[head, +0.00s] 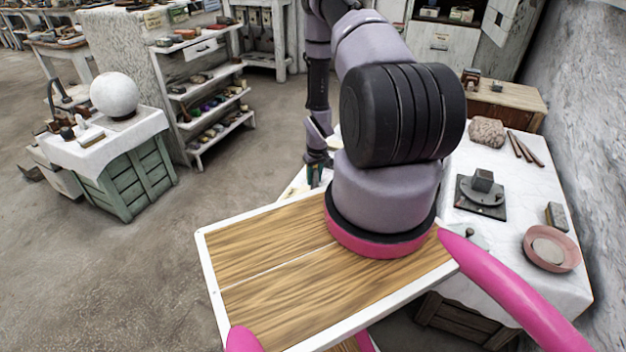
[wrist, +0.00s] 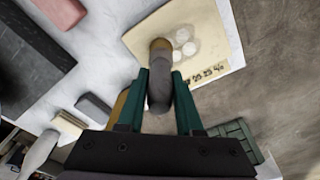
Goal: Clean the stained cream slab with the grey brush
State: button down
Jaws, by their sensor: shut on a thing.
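The cream slab (wrist: 205,25) lies on a white-topped table in the wrist view. It carries several pale round stains and dark marks like print along its near edge. My gripper (wrist: 161,78) has teal fingers shut on the grey brush (wrist: 159,92), whose brown end points toward the slab. The brush overlaps the slab's near left part in the picture; I cannot tell whether it touches. In the head view my gripper (head: 315,174) is small beyond my arm, over a pale patch of the slab (head: 293,188); the brush cannot be made out there.
In the head view, a pink bowl (head: 570,258), a rock (head: 487,131) and a small turntable (head: 483,197) stand on the right.

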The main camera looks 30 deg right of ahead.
jog(key=shift+s+a, duration=0.9)
jog(key=shift+a, duration=0.3)
jog(key=shift+w+d, duration=0.9)
jog(key=shift+d, duration=0.3)
jog(key=shift+s+a+r, duration=0.45)
jog(key=shift+a+r, duration=0.15)
jog(key=shift+r, duration=0.1)
